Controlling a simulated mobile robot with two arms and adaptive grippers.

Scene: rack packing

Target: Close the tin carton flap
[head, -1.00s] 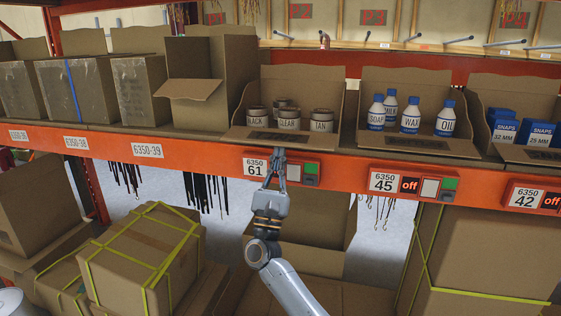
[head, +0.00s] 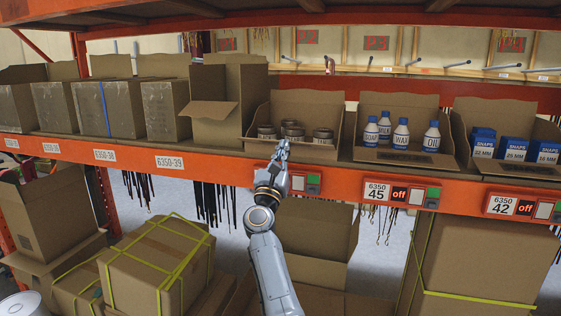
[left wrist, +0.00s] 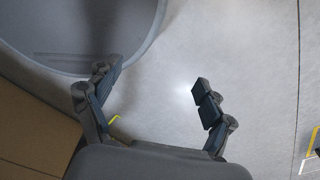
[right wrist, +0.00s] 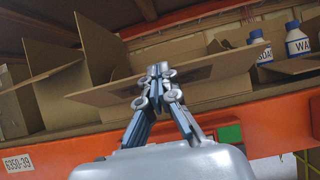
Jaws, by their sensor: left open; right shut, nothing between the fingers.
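The tin carton (head: 331,118) stands open on the orange shelf, with several round tins (head: 294,132) inside. Its front flap (head: 315,153) is partly raised and hides the lower part of the tins. In the right wrist view the flap (right wrist: 105,91) is a tilted cardboard panel with a dark label, and the tins are hidden. My right gripper (head: 283,145) is shut and empty, with its fingertips (right wrist: 158,70) at the flap; exact contact is unclear. My left gripper (left wrist: 155,80) is open and empty above the floor, outside the head view.
A taller open carton (head: 222,122) stands left of the tin carton, with a flap sticking out. A bottle carton (head: 364,148) stands close on the right. The orange shelf beam (head: 228,165) runs below, and strapped boxes (head: 150,262) sit lower left.

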